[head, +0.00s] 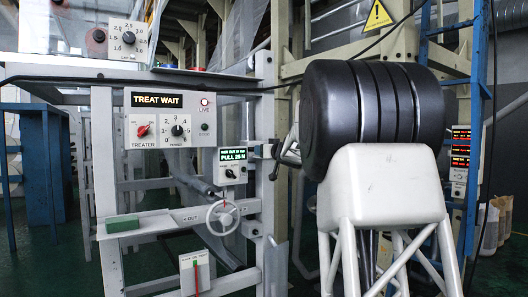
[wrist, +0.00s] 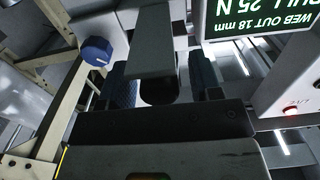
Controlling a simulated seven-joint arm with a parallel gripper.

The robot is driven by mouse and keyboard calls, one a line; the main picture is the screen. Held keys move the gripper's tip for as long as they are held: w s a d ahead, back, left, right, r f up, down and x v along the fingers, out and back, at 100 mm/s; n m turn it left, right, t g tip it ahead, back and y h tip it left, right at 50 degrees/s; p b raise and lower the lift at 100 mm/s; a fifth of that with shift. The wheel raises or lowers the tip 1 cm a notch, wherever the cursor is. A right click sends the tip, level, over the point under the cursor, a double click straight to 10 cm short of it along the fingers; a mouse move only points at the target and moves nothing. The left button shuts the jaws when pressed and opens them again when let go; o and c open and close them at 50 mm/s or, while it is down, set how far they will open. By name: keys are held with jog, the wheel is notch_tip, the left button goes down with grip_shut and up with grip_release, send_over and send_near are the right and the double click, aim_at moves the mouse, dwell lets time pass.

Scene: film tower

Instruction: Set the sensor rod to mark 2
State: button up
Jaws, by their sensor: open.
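My gripper (head: 276,153) is beside the frame post, just right of the small display box (head: 233,165), which reads web out 18 mm and pull 25 N. In the wrist view my gripper (wrist: 164,84) is open, its two blue-padded fingers apart. A grey bar (wrist: 150,48) and a dark rounded piece below it show between the fingers, with gaps at the sides. This may be the sensor rod, but I cannot tell for sure. No mark scale is readable. The display box (wrist: 262,22) is at the upper right of the wrist view.
A blue knob (wrist: 97,50) is left of the fingers in the wrist view. A treat wait panel (head: 170,118) with dials, a handwheel (head: 223,217) and a green block (head: 122,223) on a rail are at left. My large arm fills the right.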

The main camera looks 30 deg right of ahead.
jog(key=s, duration=0.7)
dwell(0.6)
jog(key=shift+a, duration=0.15)
jog(key=s+a+f+m+g+h, duration=0.25)
jog(key=s+a+f, duration=0.25)
jog(key=s+a, duration=0.4)
jog(key=s+a+f+m+g+h, duration=0.1)
jog(key=s+a+f+g+h, duration=0.4)
jog(key=a, duration=0.6)
jog(key=s+a+f+n+g+y, duration=0.1)
jog(key=s+a+f+g+y, duration=0.1)
jog(key=s+a+f, duration=0.5)
jog(key=s+a+f+n+g+y, duration=0.1)
jog(key=s+a+f+g+y, duration=0.2)
jog(key=s+a+f, duration=0.5)
jog(key=s+a+f+n+g+y, duration=0.1)
jog(key=s+a+f, duration=0.7)
jog(key=s, duration=1.4)
jog(key=shift+s+a+f+g+y, duration=0.15)
jog(key=shift+s+f+g+y, duration=0.1)
jog(key=shift+g+y, duration=0.6)
